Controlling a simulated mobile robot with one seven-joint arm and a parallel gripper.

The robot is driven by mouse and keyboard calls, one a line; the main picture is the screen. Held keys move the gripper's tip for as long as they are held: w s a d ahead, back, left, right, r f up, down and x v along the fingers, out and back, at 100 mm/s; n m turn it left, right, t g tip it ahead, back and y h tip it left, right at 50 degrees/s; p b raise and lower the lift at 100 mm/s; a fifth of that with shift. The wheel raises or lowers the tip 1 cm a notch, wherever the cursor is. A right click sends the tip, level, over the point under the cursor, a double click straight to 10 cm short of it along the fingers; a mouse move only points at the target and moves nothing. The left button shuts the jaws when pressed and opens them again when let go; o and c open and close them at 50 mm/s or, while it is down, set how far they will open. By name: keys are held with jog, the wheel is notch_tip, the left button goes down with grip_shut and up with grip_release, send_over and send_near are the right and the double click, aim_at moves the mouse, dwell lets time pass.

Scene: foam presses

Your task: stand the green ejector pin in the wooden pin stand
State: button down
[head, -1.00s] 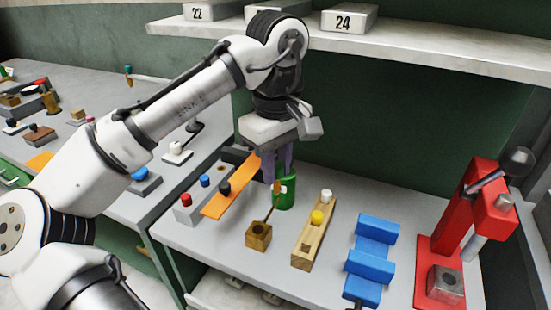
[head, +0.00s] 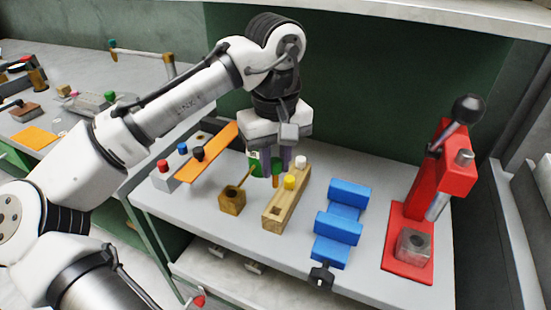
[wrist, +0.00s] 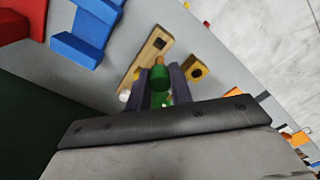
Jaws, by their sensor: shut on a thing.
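My gripper (head: 275,170) is shut on the green ejector pin, which hangs between the fingers. In the wrist view the pin (wrist: 160,76) is green with an orange-brown tip pointing away from the gripper. In the head view its brown lower end (head: 276,182) shows below the fingers. The wooden pin stand (head: 272,224) is a long block with a yellow-topped and a white-topped pin at its far end and an open square hole at its near end. The pin is above the table, just left of the stand's far part. The fingers hide part of the pin.
A brass block (head: 232,204) with a hole and a thin stick is left of the stand. A blue fixture (head: 338,226) and a red press (head: 425,195) stand to the right.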

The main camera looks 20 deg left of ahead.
aim_at(276, 188)
jog(key=shift+r+p, duration=0.15)
jog(key=shift+p, duration=0.25)
jog(key=shift+f+b, duration=1.7)
jog(key=shift+f, duration=1.3)
jog(key=shift+p, duration=0.95)
jog(key=shift+f+b, duration=1.35)
jog(key=shift+f, duration=1.1)
jog(key=c, duration=1.2)
grip_release()
jog(key=shift+o, duration=0.2)
notch_tip(276, 188, up, 14)
jog(key=shift+p, duration=0.45)
jog(key=shift+s+f, duration=0.1)
